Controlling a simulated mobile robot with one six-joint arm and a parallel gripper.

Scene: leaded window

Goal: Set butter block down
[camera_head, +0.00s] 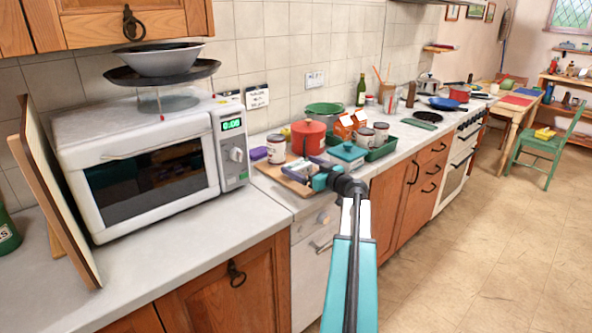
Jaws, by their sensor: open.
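My gripper (303,170) reaches over a wooden board (270,173) on the counter right of the microwave. I cannot clearly make out a butter block; the fingers and wrist cover part of the board. A teal lidded dish (347,153) stands just right of and behind the gripper. I cannot see inside it.
A jar (276,149), a red canister (308,136) and a purple block (258,153) stand close to the gripper. A green tray (383,149) with jars is to the right. The microwave (145,165) borders the left. Counter in front of it is clear.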

